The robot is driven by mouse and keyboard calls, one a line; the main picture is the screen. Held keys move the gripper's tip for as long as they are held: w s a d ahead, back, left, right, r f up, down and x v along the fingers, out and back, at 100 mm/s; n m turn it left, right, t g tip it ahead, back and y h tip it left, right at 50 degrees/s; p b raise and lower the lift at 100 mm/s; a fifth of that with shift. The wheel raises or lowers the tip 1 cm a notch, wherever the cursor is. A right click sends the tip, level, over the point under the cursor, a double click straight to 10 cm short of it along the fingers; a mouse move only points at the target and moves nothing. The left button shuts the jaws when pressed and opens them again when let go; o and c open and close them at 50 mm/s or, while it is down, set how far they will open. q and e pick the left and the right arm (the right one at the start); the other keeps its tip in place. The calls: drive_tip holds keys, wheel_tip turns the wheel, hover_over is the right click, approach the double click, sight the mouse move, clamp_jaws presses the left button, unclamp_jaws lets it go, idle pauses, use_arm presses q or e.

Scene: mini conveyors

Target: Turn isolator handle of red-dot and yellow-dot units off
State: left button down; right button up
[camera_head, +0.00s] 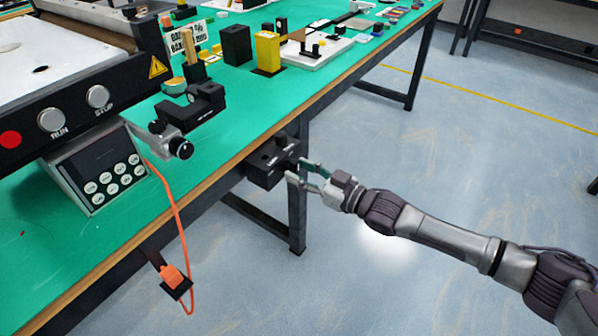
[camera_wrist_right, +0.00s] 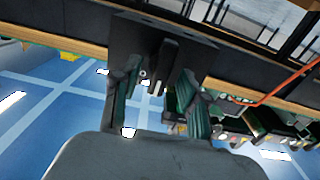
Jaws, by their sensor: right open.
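The unit with a red dot (camera_head: 10,139) on its black front panel stands at the left, with RUN and STOP buttons. No yellow dot shows on any unit. A black isolator box (camera_head: 268,165) hangs at the table's front edge. It also fills the upper middle of the right wrist view (camera_wrist_right: 135,35), with a dark handle (camera_wrist_right: 166,62) sticking out from it. My right gripper (camera_head: 303,174) is open at the box's front. In the right wrist view its fingers (camera_wrist_right: 158,95) stand on either side of the handle; contact cannot be told. My left gripper is not in view.
A grey keypad box (camera_head: 100,170) stands under the unit. An orange cable runs to an orange plug (camera_head: 172,277) at the table edge. A black block (camera_head: 236,45) and a yellow block (camera_head: 267,52) stand on the green table (camera_head: 225,140).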

drive_tip(key=shift+w+a, duration=0.25)
drive_tip(key=shift+a, duration=0.1)
drive_tip(key=shift+c, duration=0.4)
clamp_jaws()
